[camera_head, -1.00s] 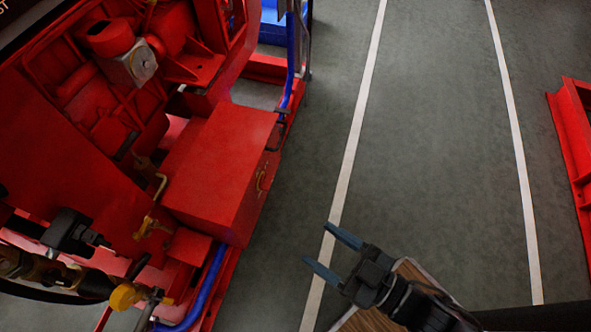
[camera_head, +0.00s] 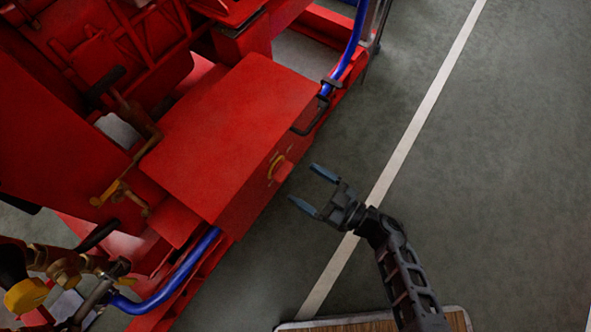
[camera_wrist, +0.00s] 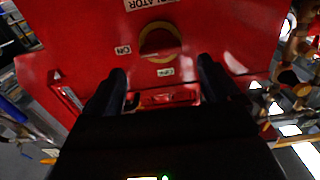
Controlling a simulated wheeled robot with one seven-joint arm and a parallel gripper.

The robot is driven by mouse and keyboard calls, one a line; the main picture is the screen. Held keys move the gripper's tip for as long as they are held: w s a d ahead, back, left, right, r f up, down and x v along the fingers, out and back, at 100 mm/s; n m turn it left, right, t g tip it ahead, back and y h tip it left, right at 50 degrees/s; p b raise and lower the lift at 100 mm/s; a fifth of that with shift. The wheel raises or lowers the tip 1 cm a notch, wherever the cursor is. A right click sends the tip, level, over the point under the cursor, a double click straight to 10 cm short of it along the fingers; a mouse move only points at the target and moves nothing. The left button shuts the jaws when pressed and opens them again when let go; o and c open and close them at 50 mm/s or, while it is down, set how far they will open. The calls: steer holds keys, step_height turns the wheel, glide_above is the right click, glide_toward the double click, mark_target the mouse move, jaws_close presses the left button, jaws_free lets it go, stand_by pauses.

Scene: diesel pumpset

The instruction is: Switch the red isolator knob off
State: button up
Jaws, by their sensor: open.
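The red isolator knob (camera_head: 283,169) sticks out from the side face of a red box (camera_head: 215,140), with a yellow ring around its base. In the wrist view the knob (camera_wrist: 160,42) faces me inside its yellow ring, below an "ISOLATOR" label (camera_wrist: 150,4). An "ON" label (camera_wrist: 123,50) is left of it, and a small label (camera_wrist: 166,72) below it is hard to read. I cannot tell the knob's setting for sure. My gripper (camera_head: 304,184) is open and empty, its fingers pointing at the box face, a short gap from the knob.
A black handle (camera_head: 310,115) stands on the same box face, farther back. Blue pipes (camera_head: 175,275) run near the box, and brass valves (camera_head: 60,270) sit at lower left. The grey floor (camera_head: 480,180) to the right is clear, crossed by a white line.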

mark_target(288, 174)
steer(key=b+x, duration=0.1)
steer(key=x, duration=0.5)
steer(key=shift+s+b, duration=0.1)
steer(key=shift+b, duration=0.25)
steer(key=c, duration=1.1)
